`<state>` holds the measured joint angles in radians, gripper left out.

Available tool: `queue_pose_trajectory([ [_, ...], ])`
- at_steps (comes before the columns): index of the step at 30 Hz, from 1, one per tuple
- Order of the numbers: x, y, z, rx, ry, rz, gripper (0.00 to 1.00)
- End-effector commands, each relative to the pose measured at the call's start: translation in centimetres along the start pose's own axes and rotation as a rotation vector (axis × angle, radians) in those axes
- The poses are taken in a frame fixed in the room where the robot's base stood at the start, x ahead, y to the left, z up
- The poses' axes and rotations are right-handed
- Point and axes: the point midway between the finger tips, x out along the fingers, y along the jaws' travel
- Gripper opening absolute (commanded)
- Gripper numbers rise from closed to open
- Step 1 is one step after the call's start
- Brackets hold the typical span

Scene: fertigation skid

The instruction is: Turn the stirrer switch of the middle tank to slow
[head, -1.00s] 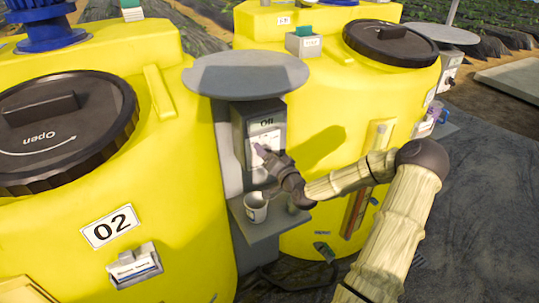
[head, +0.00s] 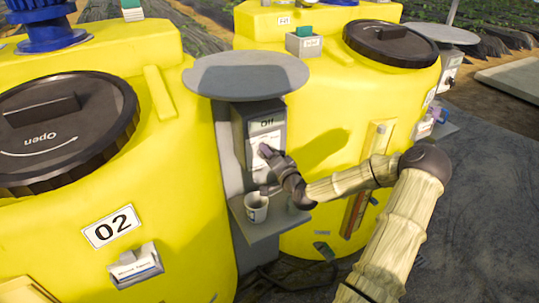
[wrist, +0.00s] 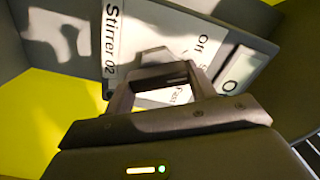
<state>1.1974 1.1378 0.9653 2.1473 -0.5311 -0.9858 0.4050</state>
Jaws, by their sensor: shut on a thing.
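The grey stirrer switch box (head: 260,124) stands beside the yellow tank marked 02 (head: 165,195), under a round grey hood.
The round hood (head: 246,75) overhangs the box. A white cup (head: 256,207) stands on a grey shelf (head: 262,228) just below my gripper. Another yellow tank (head: 325,85) stands behind and right. Open dark ground lies at the right.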

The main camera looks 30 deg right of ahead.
Motion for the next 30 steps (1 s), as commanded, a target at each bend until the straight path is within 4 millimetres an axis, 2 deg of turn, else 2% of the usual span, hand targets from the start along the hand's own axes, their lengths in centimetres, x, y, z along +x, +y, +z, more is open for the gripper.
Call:
queue_pose_trajectory([
  [15,-0.02,0.35,-0.01,0.407,0.002,0.002,0.33],
  [21,-0.03,0.39,0.01,0.487,0.002,0.002,0.33],
  [30,-0.04,0.44,0.02,0.515,0.002,0.002,0.33],
])
